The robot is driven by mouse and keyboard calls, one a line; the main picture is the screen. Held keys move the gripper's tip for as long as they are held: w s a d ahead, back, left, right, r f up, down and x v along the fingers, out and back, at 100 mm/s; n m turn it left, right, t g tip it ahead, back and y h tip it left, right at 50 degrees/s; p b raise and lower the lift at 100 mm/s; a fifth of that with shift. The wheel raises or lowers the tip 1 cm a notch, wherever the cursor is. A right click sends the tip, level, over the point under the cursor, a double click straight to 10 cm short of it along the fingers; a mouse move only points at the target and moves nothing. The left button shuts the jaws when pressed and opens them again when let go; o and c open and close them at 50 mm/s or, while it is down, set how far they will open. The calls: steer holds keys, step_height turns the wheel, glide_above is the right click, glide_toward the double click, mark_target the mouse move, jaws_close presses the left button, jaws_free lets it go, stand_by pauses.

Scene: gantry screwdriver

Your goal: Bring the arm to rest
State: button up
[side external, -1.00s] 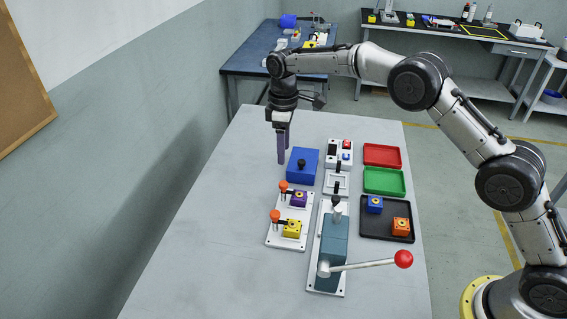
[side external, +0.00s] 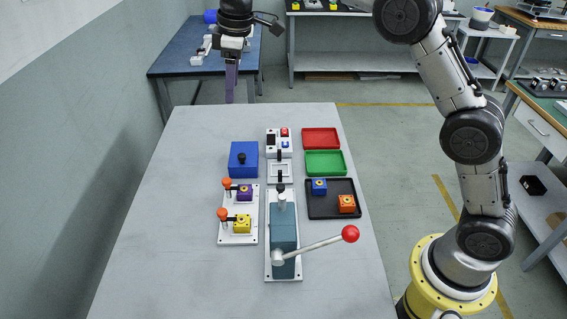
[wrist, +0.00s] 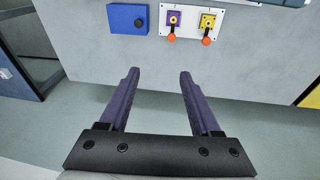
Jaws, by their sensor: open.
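My gripper (side external: 231,84) is in the side external view at the top, beyond the table's far edge and above it. Its two purple fingers also show in the wrist view (wrist: 156,72), spread apart with nothing between them. The blue block with a black knob (side external: 243,159) stands on the table, well apart from my gripper. A white fixture plate (side external: 237,215) holds a purple block (side external: 244,194) and a yellow block (side external: 243,223), each beside an orange-knobbed clamp. My upper arm links run partly out of the side external view.
A teal lever press (side external: 284,222) with a red ball handle (side external: 350,233) stands mid-table. A black tray (side external: 330,213) holds a blue and an orange block. Red (side external: 320,138) and green (side external: 325,169) trays lie behind it. The table's left side is bare. A blue bench (side external: 195,88) stands behind.

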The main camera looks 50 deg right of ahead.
steer(key=s+d+r+m+t, duration=0.15)
steer(key=s+r, duration=0.25)
steer(key=s, duration=0.4)
steer(key=s+d+r+m, duration=0.1)
steer(key=s+d+r, duration=0.2)
steer(key=s, duration=0.4)
steer(key=s+d+r+m+t, duration=0.15)
steer(key=s+r, duration=0.25)
steer(key=s, duration=0.4)
steer(key=s+d+f+m, duration=0.2)
steer(key=s+f+m, duration=0.2)
steer(key=s+f, duration=0.9)
steer(key=shift+s+f+m, duration=0.15)
steer(key=shift+s+m, duration=0.15)
steer(key=shift+s, duration=0.75)
